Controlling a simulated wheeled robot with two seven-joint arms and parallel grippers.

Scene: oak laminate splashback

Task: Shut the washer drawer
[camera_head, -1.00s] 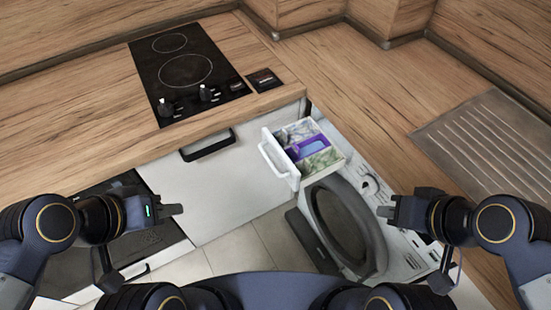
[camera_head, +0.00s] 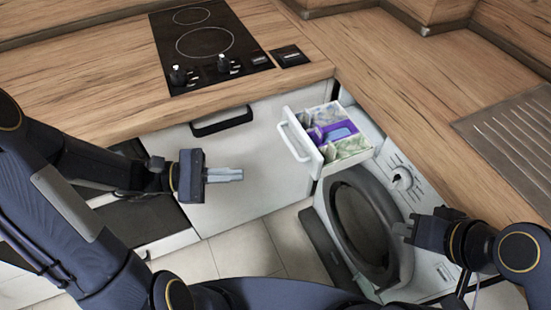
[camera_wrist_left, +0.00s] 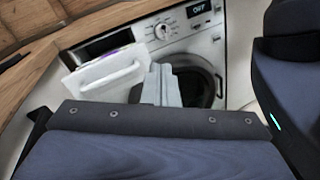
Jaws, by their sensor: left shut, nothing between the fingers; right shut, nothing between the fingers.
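The washer drawer (camera_head: 299,133) is pulled out from the top left of the white washer (camera_head: 424,205). Its white front has a handle, and purple and patterned compartments show inside. In the left wrist view the drawer front (camera_wrist_left: 108,73) stands out from the washer, left of my fingers. My left gripper (camera_head: 240,174) is shut and empty, left of the drawer and a little lower in the picture, apart from it. Its shut fingers also show in the left wrist view (camera_wrist_left: 161,85). My right gripper (camera_head: 397,229) is shut and empty, in front of the washer's right side near the door.
A white cabinet front with a dark handle (camera_head: 221,122) is left of the drawer. The wooden counter (camera_head: 400,90) runs above the washer. A black hob (camera_head: 208,45) is at the upper left.

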